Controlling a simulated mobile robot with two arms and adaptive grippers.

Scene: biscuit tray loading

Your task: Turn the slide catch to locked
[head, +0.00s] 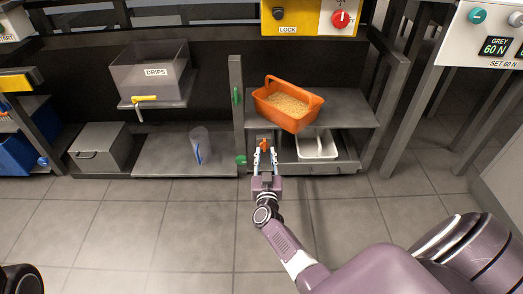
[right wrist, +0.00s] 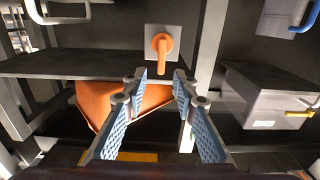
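An orange catch handle (right wrist: 163,50) sits on a square pale plate (right wrist: 178,34) in the right wrist view, pointing down in that picture. In the head view the orange catch (head: 264,144) shows small on the post below the shelf, partly covered by my gripper. My right gripper (right wrist: 159,76) is open and empty, its blue-padded fingers apart, with the tips just short of the handle's free end. In the head view the right gripper (head: 265,157) reaches up to the catch from the front. My left gripper is not in view.
An orange basket (head: 288,104) of grain-like contents stands on the shelf right above the catch. A white tray (head: 317,145) is below it. A clear DRIPS bin (head: 150,72) and a clear jug (head: 200,145) are left. A yellow LOCK panel (head: 305,16) is above. The floor in front is clear.

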